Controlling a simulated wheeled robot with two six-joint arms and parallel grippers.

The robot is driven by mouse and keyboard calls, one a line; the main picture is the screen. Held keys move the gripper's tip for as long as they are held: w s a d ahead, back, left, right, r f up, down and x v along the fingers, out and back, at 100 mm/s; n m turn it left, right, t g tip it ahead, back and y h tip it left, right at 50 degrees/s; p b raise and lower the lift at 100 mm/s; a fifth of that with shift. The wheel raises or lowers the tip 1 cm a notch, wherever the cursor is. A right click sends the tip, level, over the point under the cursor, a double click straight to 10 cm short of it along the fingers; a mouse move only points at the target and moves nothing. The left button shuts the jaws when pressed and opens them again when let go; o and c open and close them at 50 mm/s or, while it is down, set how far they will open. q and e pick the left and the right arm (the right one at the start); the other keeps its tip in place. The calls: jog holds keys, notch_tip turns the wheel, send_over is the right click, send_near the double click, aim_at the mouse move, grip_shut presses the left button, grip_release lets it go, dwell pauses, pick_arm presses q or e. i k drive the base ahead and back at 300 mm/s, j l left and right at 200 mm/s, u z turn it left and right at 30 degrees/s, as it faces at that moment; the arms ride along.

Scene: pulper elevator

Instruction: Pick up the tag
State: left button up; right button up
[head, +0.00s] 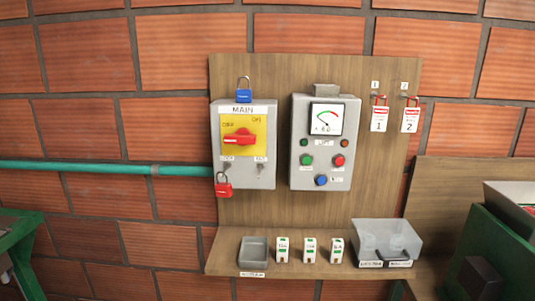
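Two red-and-white tags hang from hooks on the right of the wooden board: tag 1 (379,118) and, to its right, tag 2 (410,119). Neither of my grippers is in view, so nothing shows touching the tags.
A grey MAIN switch box (243,175) has a red handle, a blue padlock (244,96) above and a red padlock (223,187) below. Right of it is a control box (300,125) with a gauge. The shelf (225,262) holds a grey tray (243,252), several white-green blocks and a clear bin (402,236).

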aim_at(378, 123)
jog(key=j, duration=0.1)
jog(key=i+j, duration=0.9)
jog(key=i+l+z, duration=0.05)
